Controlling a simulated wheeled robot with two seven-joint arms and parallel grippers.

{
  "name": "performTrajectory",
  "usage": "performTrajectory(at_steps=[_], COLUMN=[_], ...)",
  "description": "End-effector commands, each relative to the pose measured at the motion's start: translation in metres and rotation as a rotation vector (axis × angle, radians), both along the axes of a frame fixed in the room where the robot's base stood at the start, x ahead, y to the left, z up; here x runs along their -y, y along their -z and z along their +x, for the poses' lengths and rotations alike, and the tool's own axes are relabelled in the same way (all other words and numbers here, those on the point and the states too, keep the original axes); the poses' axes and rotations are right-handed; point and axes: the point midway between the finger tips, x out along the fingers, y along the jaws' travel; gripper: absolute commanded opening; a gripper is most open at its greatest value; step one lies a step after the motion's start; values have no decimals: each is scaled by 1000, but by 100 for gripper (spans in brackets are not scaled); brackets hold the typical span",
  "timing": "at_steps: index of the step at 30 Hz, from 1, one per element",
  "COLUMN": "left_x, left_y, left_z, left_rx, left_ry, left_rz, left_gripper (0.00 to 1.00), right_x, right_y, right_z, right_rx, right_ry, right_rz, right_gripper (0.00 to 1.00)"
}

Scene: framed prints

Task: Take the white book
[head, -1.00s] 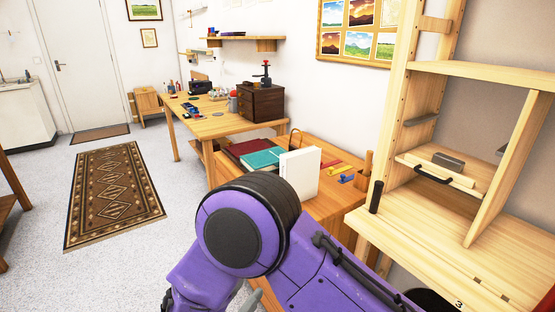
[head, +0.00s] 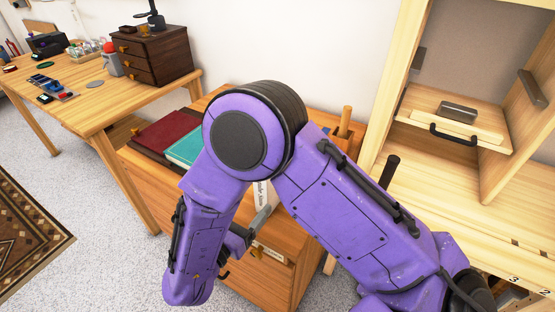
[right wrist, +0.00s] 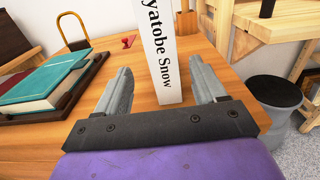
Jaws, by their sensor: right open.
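The white book (right wrist: 158,50) stands upright on a wooden cabinet top, its lettered spine facing the right wrist camera. In the head view only a strip of the white book (head: 263,194) shows, the rest hidden behind my purple right arm. My right gripper (right wrist: 163,82) is open, with one finger on each side of the book's spine and visible gaps to it. In the head view the right gripper (head: 255,228) is partly hidden by the arm. My left gripper is not in view.
A teal book (right wrist: 45,75) lies flat to the left of the white book, beside a dark red book (head: 167,132). A wooden shelf unit (head: 440,185) stands at the right. A dark bin (right wrist: 273,100) is on the floor at right. A drawer box (head: 150,60) sits on the desk behind.

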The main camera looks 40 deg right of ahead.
Motion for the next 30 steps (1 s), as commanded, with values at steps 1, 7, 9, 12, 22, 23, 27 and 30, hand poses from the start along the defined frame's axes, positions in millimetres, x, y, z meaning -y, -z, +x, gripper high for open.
performTrajectory(at_steps=[1, 7, 9, 12, 22, 23, 27, 30], left_x=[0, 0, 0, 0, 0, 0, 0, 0], left_y=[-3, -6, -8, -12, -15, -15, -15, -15], left_z=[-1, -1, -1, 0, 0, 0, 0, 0], left_rx=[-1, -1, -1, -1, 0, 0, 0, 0], left_ry=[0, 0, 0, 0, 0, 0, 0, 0], left_rz=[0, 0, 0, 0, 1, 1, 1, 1], left_gripper=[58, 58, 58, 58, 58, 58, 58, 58], right_x=[11, 42, 50, 66, 90, 90, 89, 89], right_y=[-1, 0, 1, 5, 8, 8, 8, 8], right_z=[3, 13, 16, 24, 36, 36, 36, 36], right_rx=[-2, -2, -3, -2, -1, -1, -1, -1], right_ry=[7, 14, 15, 15, 9, 9, 9, 8], right_rz=[-1, 0, 0, -1, 0, 0, 0, 0], right_gripper=[70, 70, 70, 70, 70, 70, 41, 8])
